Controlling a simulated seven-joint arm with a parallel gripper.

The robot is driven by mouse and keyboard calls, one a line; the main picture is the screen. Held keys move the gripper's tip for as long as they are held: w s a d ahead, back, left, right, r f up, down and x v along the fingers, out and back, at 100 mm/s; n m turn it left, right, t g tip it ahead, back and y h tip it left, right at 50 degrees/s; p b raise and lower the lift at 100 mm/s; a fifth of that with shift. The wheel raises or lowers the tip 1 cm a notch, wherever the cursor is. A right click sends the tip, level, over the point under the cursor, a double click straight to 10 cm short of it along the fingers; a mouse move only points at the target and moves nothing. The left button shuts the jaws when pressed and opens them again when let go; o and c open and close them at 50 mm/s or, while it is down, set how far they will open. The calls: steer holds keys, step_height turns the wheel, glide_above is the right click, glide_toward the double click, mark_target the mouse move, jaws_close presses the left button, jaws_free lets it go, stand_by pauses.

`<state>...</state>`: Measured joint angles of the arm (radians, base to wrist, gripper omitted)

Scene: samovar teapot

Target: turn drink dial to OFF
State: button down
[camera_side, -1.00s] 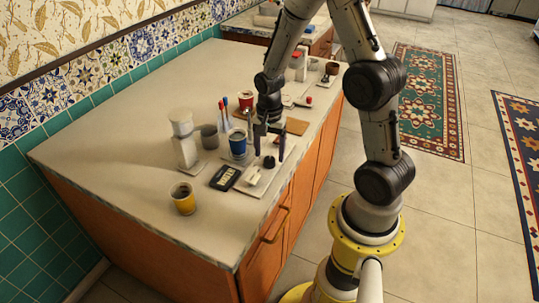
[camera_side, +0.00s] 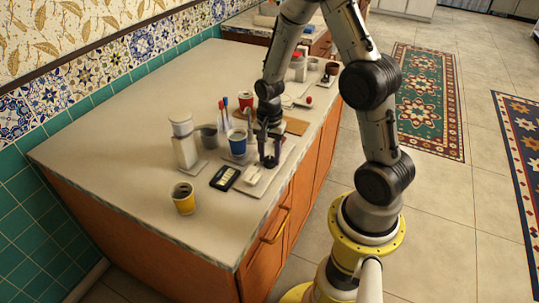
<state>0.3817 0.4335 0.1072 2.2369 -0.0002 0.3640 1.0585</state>
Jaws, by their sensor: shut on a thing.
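A pale plate (camera_side: 248,190) lies near the front edge of the counter, with a small white block (camera_side: 253,174) on it. My gripper (camera_side: 269,161) points down over the back part of this plate, its fingers drawn close together around the small black dial. The fingers are shut on the dial and hide most of it. Its pointer and any OFF mark are too small or covered to read.
A blue cup (camera_side: 237,143) stands just left of my gripper, with a grey mug (camera_side: 208,138) and a white dispenser (camera_side: 184,146) further left. A black sign (camera_side: 224,178) and a yellow cup (camera_side: 183,198) are nearer. The left of the counter (camera_side: 110,150) is clear.

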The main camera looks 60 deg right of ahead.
steer(key=shift+n, duration=0.3)
steer(key=n, duration=0.3)
steer(key=shift+n, duration=0.4)
steer(key=n, duration=0.9)
steer(key=shift+r, duration=0.1)
steer(key=n, duration=0.4)
steer(key=shift+n, duration=0.3)
steer(key=n, duration=1.1)
steer(key=shift+n, duration=0.4)
